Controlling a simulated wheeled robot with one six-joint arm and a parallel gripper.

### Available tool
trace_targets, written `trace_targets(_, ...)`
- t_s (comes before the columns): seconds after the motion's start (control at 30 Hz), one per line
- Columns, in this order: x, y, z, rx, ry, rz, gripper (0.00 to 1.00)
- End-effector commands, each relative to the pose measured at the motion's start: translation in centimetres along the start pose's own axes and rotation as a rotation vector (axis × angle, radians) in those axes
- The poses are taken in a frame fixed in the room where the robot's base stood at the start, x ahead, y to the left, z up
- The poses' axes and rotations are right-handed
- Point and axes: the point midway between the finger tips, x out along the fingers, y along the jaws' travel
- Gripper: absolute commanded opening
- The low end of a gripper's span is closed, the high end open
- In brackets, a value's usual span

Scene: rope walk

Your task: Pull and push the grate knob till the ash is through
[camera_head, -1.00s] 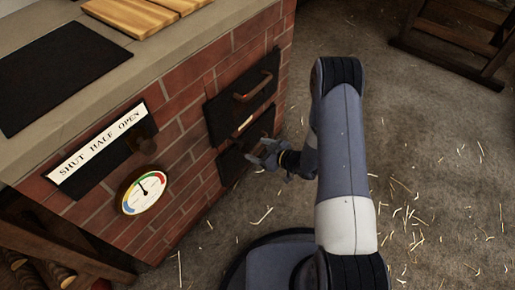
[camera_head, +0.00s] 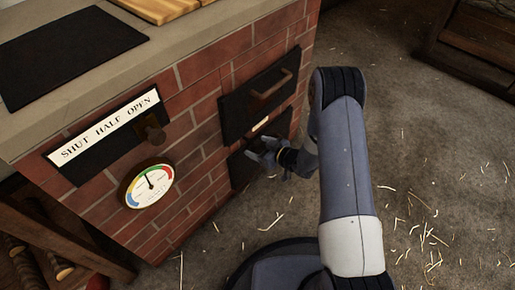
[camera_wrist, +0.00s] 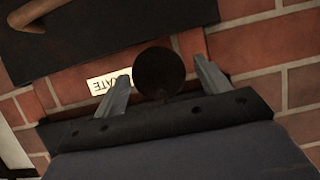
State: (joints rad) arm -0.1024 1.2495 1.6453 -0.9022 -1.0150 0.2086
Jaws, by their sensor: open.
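The grate knob (camera_wrist: 160,72) is a dark round knob in the wrist view, in front of the brick wall beside a label (camera_wrist: 108,82) reading "GRATE" upside down. My gripper (camera_wrist: 165,75) is open, with one finger on each side of the knob. Whether the fingers touch it I cannot tell. In the head view my gripper (camera_head: 262,150) is at the lower dark panel (camera_head: 242,170) of the brick stove (camera_head: 200,75), and the knob is hidden there. No ash shows.
Above is a dark door (camera_head: 262,95) with a bar handle (camera_head: 272,84). To the left are a SHUT HALF OPEN plate (camera_head: 108,130) with a dark knob (camera_head: 154,131) and a coloured gauge (camera_head: 149,184). Straw (camera_head: 425,240) litters the open floor.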

Motion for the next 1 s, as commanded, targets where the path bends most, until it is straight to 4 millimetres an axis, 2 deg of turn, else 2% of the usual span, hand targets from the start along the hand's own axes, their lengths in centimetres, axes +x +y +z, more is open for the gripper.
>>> trace_targets(0.13, 0.97, -0.02, 0.04, 0.001, 0.0, 0.0, 0.71)
trace_targets(0.43, 1.06, 0.0, -0.03, 0.001, 0.0, 0.001, 0.7)
trace_targets(1.0, 1.05, 0.0, -0.04, 0.001, 0.0, 0.0, 0.23)
